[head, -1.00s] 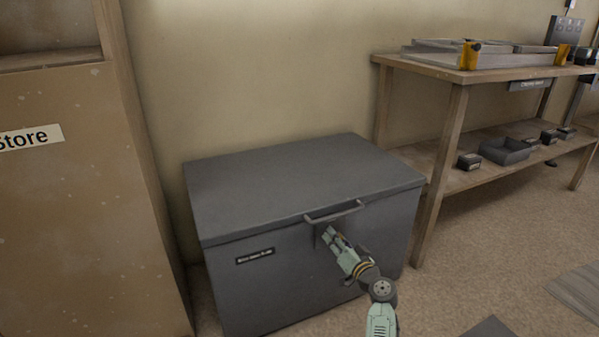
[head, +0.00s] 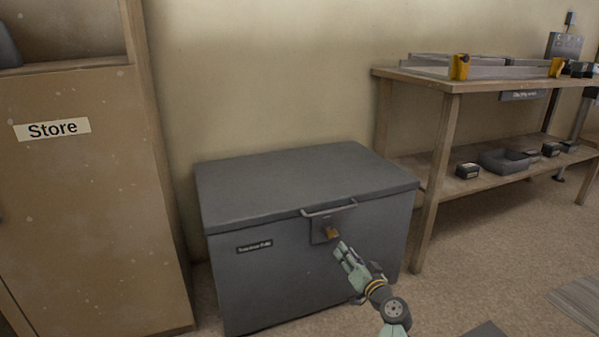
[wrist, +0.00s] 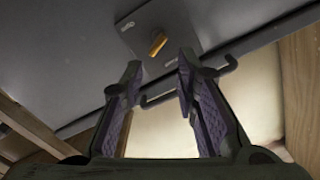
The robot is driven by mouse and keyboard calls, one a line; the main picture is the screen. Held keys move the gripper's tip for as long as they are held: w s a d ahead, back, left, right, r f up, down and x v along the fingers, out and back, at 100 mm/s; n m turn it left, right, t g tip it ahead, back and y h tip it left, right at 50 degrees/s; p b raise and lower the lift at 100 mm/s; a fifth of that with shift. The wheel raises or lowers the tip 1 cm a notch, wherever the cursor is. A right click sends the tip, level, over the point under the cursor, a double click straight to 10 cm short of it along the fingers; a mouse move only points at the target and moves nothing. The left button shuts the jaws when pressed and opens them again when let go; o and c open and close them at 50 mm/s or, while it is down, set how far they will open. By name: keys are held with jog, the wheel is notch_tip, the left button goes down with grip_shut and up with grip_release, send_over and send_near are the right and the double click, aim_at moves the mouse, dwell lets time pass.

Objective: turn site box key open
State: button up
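The site box (head: 300,265) is a dark grey chest with its lid (head: 305,185) closed and a bar handle (head: 328,210) at the lid's front edge. The key (head: 332,233), a small brass-coloured piece, sits in a grey lock plate on the front below the handle. In the wrist view the key (wrist: 157,43) is tilted on its plate (wrist: 160,35). My gripper (head: 341,247) is just below and right of the key, apart from it. In the wrist view my gripper (wrist: 157,70) is open with nothing between its fingers.
A wooden Store cabinet (head: 70,190) stands close to the box's left. A wooden workbench (head: 440,85) with trays and dark boxes on its lower shelf stands to the right; its near leg is close to the box. Floor (head: 480,270) in front of the bench is mostly clear.

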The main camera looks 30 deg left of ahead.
jog(key=s+a+r+n+y+p, duration=0.1)
jog(key=s+a+r+n+p, duration=0.1)
jog(key=r, duration=0.8)
jog(key=s+a+r+n+y+p, duration=0.1)
jog(key=s+a+r+n+p, duration=0.2)
jog(key=a+r, duration=0.3)
jog(key=s+a+r+n+t+y+p, duration=0.1)
jog(key=s+a+r+n+p, duration=0.1)
jog(key=r, duration=1.2)
jog(key=s+a+p, duration=0.1)
jog(key=s+a, duration=0.1)
jog(key=shift+s+a+n, duration=0.25)
jog(key=shift+a+n, duration=0.15)
